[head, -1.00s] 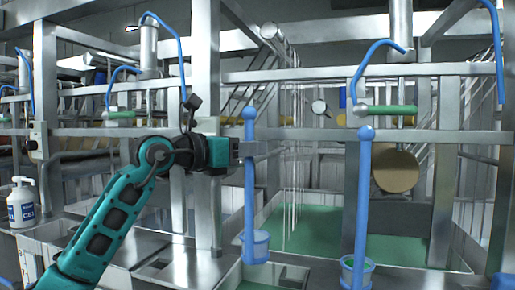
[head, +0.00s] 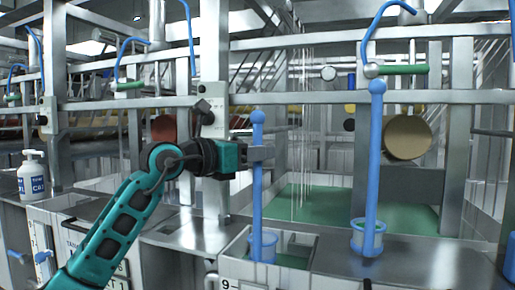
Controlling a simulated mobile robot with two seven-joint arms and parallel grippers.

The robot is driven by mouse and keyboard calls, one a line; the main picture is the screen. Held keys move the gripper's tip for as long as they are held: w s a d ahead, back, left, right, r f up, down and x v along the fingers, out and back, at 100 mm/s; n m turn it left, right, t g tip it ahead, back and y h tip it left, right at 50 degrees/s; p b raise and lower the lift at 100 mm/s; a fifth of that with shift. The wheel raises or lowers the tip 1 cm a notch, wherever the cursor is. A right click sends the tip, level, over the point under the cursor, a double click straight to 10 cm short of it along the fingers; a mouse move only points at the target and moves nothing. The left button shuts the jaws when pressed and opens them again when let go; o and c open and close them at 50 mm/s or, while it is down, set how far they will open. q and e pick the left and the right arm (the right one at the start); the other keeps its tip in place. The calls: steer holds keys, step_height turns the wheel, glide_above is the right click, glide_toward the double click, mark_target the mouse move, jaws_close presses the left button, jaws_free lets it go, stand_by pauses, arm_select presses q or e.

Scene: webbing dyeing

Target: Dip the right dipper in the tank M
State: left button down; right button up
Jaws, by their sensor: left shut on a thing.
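My left gripper (head: 258,153) is shut on the upright blue handle of one dipper (head: 257,190), just below its round knob. That dipper's cup is at the opening of a small tank (head: 234,251) with green inside; how deep it sits is unclear. A second blue dipper (head: 375,150), farther right, stands upright with its cup on or just above the metal counter, and no gripper touches it. I cannot read a letter M on any tank. My right gripper is not in view.
A large green basin (head: 320,212) lies behind the dippers. A metal rail (head: 350,98) and posts cross above it, with blue hooked pipes (head: 368,32) higher up. A white pump bottle (head: 33,175) stands on the left counter. The metal counter (head: 430,250) on the right is largely clear.

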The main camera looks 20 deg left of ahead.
mark_target(254, 195)
arm_select(q)
step_height(254, 195, down, 6)
steer(key=b, duration=0.4)
steer(key=shift+f, duration=0.15)
steer(key=shift+f+b, duration=0.95)
steer(key=shift+f, duration=0.4)
steer(key=shift+r, duration=0.1)
